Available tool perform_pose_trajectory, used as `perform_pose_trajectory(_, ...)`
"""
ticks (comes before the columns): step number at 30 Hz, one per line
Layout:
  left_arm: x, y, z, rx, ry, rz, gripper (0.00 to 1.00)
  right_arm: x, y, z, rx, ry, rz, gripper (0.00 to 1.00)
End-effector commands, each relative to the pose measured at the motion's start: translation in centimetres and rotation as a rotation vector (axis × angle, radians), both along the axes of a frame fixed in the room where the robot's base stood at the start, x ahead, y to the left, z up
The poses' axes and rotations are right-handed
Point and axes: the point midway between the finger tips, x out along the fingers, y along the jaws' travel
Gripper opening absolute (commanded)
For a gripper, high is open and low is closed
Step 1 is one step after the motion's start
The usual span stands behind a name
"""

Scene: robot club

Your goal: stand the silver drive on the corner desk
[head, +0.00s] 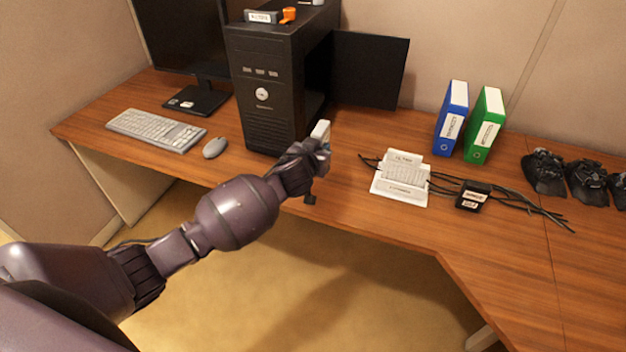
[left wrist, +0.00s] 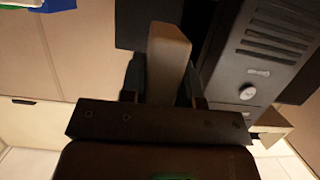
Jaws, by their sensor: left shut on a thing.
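My left gripper (head: 322,150) is shut on the silver drive (head: 321,130), whose pale top end sticks up out of the jaws, roughly upright. In the left wrist view the drive (left wrist: 168,58) is a pale block between the two dark fingers (left wrist: 164,82). The gripper is over the corner desk (head: 345,215), just right of the black computer tower. I cannot tell whether the drive touches the desk; its lower part is hidden. My right gripper is not in view.
The black tower (head: 262,100) stands close to my left gripper; it also shows in the left wrist view (left wrist: 255,65). A keyboard (head: 155,130) and mouse (head: 215,147) lie left. A white card stand (head: 400,187), cables and a black box (head: 473,195) lie right. Binders (head: 452,118) stand behind.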

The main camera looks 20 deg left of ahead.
Motion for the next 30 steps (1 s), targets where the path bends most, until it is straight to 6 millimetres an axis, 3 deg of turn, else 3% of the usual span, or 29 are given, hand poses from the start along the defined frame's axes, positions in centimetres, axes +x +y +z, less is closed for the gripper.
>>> perform_pose_trajectory(1, 0.0, 0.0, -1.6, 0.0, 0.004, 0.001, 0.0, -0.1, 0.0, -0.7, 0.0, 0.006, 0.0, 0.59)
perform_pose_trajectory(9, 0.0, 0.0, -7.3, 0.001, 0.004, 0.001, 0.0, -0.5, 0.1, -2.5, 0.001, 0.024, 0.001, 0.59)
perform_pose_trajectory(17, 0.0, 0.0, -9.4, -0.001, -0.001, 0.0, 0.0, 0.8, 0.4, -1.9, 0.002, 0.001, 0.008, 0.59)
perform_pose_trajectory(25, 0.0, 0.0, -12.9, 0.001, 0.003, 0.001, 0.0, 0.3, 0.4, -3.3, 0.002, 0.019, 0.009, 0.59)
perform_pose_trajectory(30, 0.0, 0.0, -13.7, 0.0, -0.001, -0.001, 0.0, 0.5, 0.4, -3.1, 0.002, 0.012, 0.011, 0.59)
